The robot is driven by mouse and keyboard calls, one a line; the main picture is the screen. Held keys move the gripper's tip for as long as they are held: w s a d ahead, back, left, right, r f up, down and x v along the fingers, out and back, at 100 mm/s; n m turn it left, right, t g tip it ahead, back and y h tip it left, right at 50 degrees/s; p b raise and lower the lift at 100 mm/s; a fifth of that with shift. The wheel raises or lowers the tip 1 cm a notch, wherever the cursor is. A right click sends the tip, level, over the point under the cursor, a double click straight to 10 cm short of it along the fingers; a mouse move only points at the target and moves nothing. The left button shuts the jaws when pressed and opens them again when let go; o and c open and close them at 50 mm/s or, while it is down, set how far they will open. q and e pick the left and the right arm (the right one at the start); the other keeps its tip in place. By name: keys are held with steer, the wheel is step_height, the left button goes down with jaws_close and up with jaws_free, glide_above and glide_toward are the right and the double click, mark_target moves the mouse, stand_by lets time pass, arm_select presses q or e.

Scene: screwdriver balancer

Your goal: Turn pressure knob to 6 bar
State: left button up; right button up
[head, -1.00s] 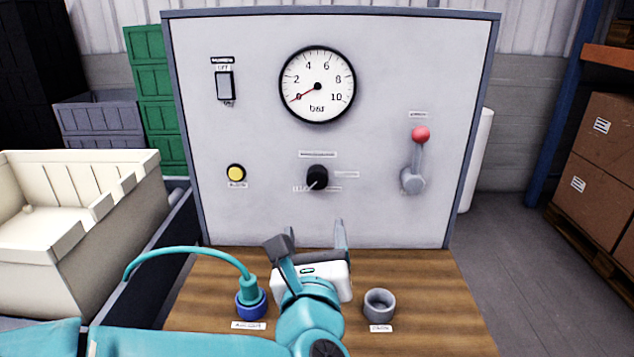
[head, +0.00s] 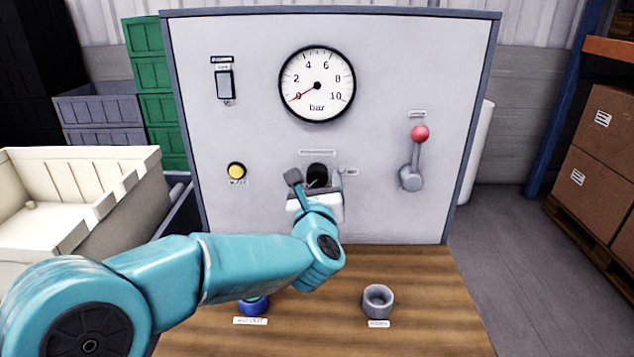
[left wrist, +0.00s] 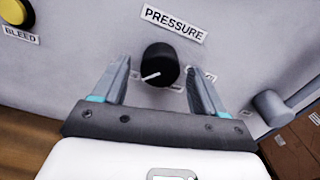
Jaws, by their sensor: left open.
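The black pressure knob (head: 317,174) is on the grey panel (head: 260,130), below the gauge. In the left wrist view the knob (left wrist: 160,65) has a white pointer line aimed to the lower left, under a PRESSURE label (left wrist: 174,24). My left gripper (head: 317,180) is open in front of the knob. In the left wrist view its fingers (left wrist: 158,76) stand apart to either side of the knob, with gaps between. I cannot tell whether they reach its depth. The round gauge (head: 317,84) has its red needle at 0 bar. My right gripper is not in view.
A yellow bleed button (head: 236,171) is left of the knob and a red-topped lever (head: 413,160) right of it. A rocker switch (head: 225,85) is at the upper left. A blue socket (head: 253,306) and a grey ring (head: 378,300) are on the wooden bench (head: 420,290).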

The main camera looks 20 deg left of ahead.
arm_select(q)
steer(key=c, duration=1.1)
steer(key=shift+o, duration=0.2)
